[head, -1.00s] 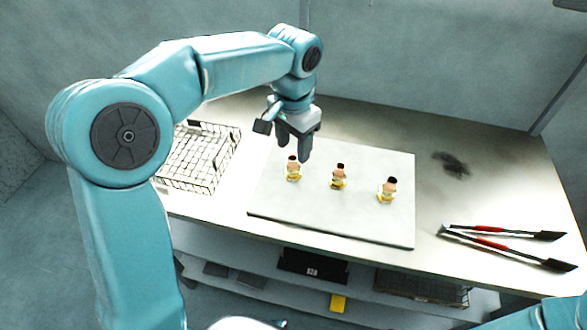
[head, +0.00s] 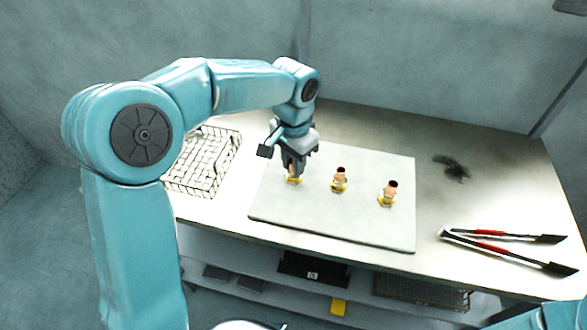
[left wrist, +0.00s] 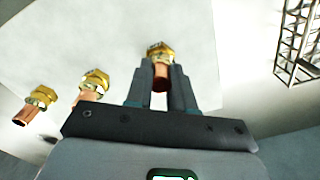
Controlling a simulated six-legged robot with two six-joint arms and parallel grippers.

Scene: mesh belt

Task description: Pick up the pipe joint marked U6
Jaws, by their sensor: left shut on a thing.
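Three pipe joints of copper and brass stand on a pale board (head: 300,217). My left gripper (head: 293,172) is down at the leftmost pipe joint (head: 293,181) and shut on it. In the left wrist view the two fingers (left wrist: 160,85) close on the copper tube of this pipe joint (left wrist: 160,52), with its brass nut just beyond them. The middle pipe joint (head: 340,181) and the right pipe joint (head: 388,194) stand free; they also show at the left of the wrist view. No U6 marking is readable on any joint. My right gripper is not in view.
A wire basket (head: 205,160) stands left of the board. Tongs with red grips (head: 490,248) lie at the right of the table (head: 480,200), below a dark smudge (head: 452,167). A shelf below holds dark trays and a yellow item (head: 338,306).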

